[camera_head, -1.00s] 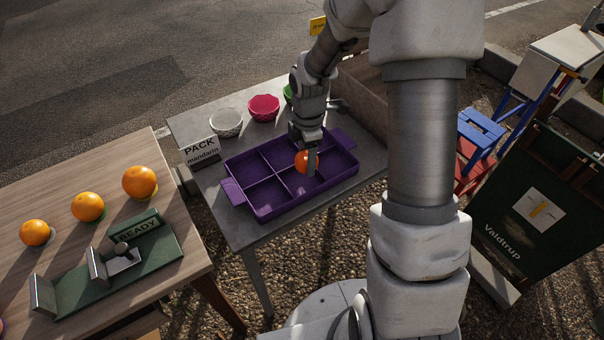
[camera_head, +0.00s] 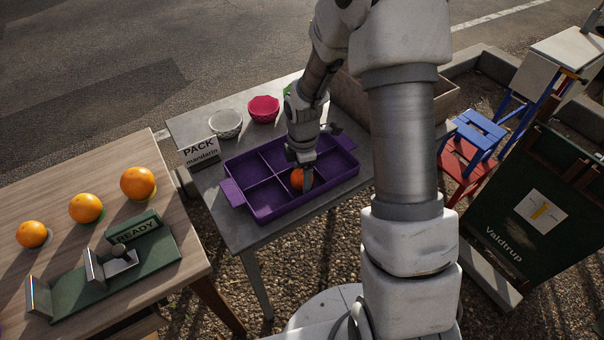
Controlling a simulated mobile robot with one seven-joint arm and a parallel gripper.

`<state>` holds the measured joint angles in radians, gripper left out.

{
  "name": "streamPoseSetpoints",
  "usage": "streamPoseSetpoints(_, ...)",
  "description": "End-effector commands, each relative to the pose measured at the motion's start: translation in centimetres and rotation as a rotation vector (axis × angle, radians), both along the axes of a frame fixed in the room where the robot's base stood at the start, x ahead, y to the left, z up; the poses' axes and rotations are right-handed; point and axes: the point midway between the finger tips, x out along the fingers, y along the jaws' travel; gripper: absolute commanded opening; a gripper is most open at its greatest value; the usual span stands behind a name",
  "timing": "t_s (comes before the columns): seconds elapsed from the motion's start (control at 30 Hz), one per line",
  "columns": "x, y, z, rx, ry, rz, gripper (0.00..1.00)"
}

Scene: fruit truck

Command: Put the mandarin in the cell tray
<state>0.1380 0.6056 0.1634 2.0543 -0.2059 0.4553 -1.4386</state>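The orange mandarin (camera_head: 297,180) is between the fingers of my gripper (camera_head: 302,180), which looks shut on it. One finger covers part of the fruit. The purple cell tray (camera_head: 232,193) lies on the grey table, with several square cells and a handle at each end. The mandarin is low over the tray's front middle cells. I cannot tell whether it touches the tray floor. The other cells that show look empty.
A sign (camera_head: 201,152) reading "PACK mandarin" stands left of the tray. A white bowl (camera_head: 226,124) and a pink bowl (camera_head: 264,109) are behind it. The wooden table (camera_head: 70,200) at left holds three oranges and a green "READY" stand (camera_head: 130,262).

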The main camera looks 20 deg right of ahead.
Motion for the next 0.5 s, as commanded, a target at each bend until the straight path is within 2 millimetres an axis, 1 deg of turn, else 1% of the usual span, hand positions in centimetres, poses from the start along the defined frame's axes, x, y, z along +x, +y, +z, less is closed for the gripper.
streamPoseSetpoints(0.23,0.0,0.0,0.0,0.000,0.000,0.000,0.83)
streamPoseSetpoints(0.33,0.0,0.0,0.5,0.000,0.000,0.000,0.83)
streamPoseSetpoints(0.43,0.1,0.0,1.7,0.000,-0.004,0.000,0.83)
streamPoseSetpoints(0.5,0.0,0.0,3.0,0.000,-0.005,0.000,0.83)
